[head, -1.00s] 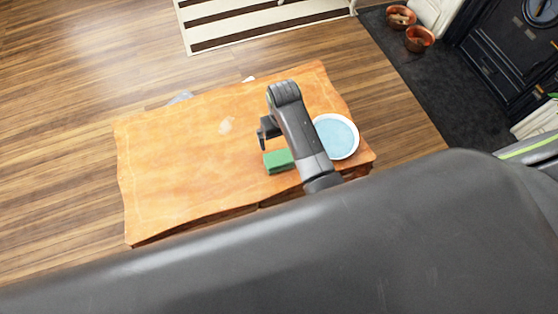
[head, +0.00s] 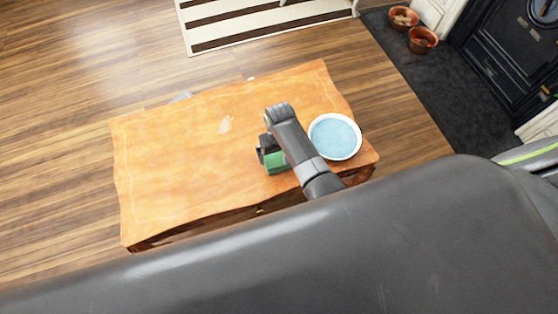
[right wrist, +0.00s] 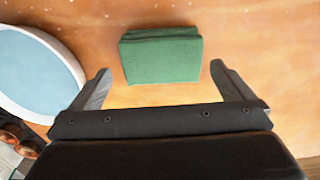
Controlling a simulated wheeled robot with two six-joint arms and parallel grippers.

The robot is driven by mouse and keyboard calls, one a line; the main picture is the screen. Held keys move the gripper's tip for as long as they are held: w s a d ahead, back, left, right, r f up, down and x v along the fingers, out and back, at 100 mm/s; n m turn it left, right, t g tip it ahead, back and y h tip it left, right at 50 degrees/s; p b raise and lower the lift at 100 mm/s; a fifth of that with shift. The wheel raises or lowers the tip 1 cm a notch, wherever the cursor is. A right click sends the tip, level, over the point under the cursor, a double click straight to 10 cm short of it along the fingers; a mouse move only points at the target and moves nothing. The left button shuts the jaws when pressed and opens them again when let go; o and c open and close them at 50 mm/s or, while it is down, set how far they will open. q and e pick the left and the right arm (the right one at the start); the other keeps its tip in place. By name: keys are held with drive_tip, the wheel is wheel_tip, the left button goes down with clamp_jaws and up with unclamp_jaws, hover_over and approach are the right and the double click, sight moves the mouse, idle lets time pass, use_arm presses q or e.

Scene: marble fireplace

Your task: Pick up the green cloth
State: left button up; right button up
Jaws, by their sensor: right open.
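The green cloth (head: 277,163) lies folded on the wooden table (head: 180,160), near its front right part. My right gripper (head: 262,155) is at the cloth in the head view and hides part of it. In the right wrist view the cloth (right wrist: 162,55) lies ahead of my right gripper (right wrist: 160,78), centred between its two spread fingers. The fingers are open and empty, with a gap on each side of the cloth. I cannot tell the height of the fingertips above the table. My left gripper is not in view.
A white plate with a light blue centre (head: 334,137) sits just right of my right arm on the table. It also shows in the right wrist view (right wrist: 35,75). The table's left half is mostly clear. Terracotta pots (head: 422,40) stand by the fireplace.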

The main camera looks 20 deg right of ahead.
sight(279, 158)
wheel_tip(279, 158, down, 4)
drive_tip(key=shift+a+r+b, duration=0.1)
drive_tip(key=shift+b, duration=0.45)
drive_tip(key=shift+f, duration=0.45)
drive_tip(key=c, duration=0.7)
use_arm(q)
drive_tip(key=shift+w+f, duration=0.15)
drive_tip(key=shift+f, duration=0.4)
use_arm(e)
wheel_tip(279, 158, up, 9)
drive_tip(key=shift+f+p, duration=0.1)
drive_tip(key=shift+p, duration=1.15)
drive_tip(key=shift+r, duration=0.65)
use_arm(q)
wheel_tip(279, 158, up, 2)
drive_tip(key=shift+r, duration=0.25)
